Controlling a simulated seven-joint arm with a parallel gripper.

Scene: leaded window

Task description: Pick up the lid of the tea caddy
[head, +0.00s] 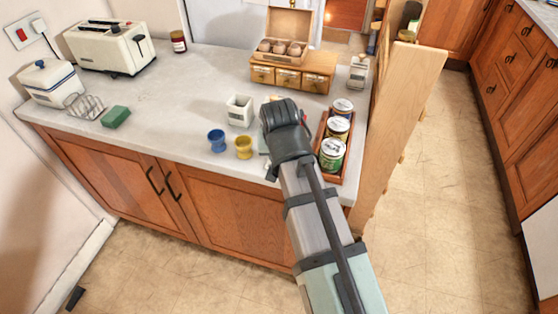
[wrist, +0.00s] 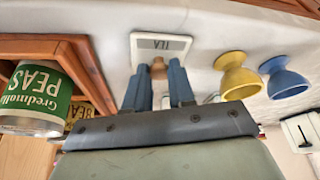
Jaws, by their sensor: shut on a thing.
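My gripper (wrist: 158,80) is shut on a round wooden knob (wrist: 158,67) in the wrist view. The knob is on the lid of the tea caddy (wrist: 160,58), a white square shape marked TEA, seen upside down just beyond the blue fingers. In the head view my gripper (head: 285,128) is over the front part of the worktop, and its fingers and the lid are mostly hidden behind it. A white square container (head: 240,111) that looks open on top stands to its left. I cannot tell how far the lid is from what lies under it.
Blue (head: 217,140) and yellow (head: 243,147) egg cups stand left of my gripper. A wooden tray (head: 321,130) with tins, including a green PEAS tin (head: 332,154), is close on the right. A drawer box (head: 292,76) stands behind. The worktop's left middle (head: 175,110) is clear.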

